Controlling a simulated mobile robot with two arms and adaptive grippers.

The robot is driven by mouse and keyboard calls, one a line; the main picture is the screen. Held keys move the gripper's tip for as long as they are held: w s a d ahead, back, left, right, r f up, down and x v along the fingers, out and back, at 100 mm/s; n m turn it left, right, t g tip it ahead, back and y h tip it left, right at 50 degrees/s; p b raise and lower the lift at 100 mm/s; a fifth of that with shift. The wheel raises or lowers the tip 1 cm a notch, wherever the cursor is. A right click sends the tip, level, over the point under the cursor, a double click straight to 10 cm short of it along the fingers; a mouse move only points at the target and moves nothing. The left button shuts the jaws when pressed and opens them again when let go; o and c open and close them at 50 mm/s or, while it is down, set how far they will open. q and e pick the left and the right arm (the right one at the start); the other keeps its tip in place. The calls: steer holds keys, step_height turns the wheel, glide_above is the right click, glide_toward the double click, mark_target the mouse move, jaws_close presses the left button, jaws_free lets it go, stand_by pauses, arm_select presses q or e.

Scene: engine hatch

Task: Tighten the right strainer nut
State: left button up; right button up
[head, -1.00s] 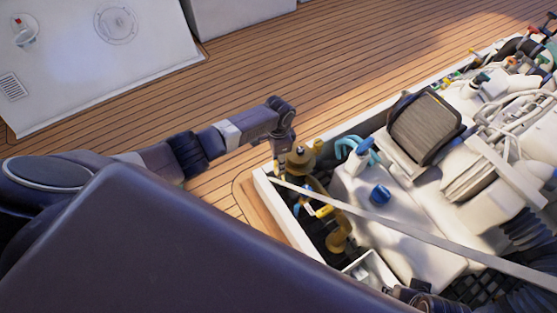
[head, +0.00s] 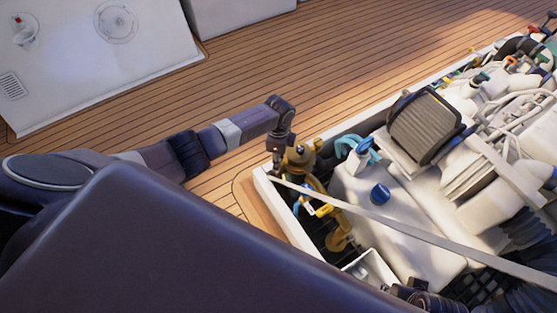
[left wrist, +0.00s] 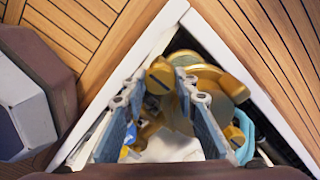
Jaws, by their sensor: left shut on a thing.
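The brass strainer (head: 299,157) stands in the near left corner of the engine hatch, with yellow-brown fittings below it. My left gripper (head: 279,172) reaches down into that corner beside the strainer top. In the left wrist view, my left gripper (left wrist: 160,82) has its two fingers on either side of a yellow-brass nut (left wrist: 160,75) and is shut on it. The round strainer lid (left wrist: 215,80) shows just right of the fingers. The fingers hide part of the nut and the fittings below. My right gripper is not in view.
A white hatch rim (head: 290,222) surrounds the opening closely. A pale bar (head: 400,227) crosses the hatch. A white tank with a blue cap (head: 380,194) and the engine (head: 480,170) fill the right side. The wooden deck (head: 330,70) behind is clear.

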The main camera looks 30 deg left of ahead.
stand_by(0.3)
arm_select(q)
steer(key=o, duration=1.2)
steer(key=shift+c, duration=0.2)
step_height(320, 180, up, 12)
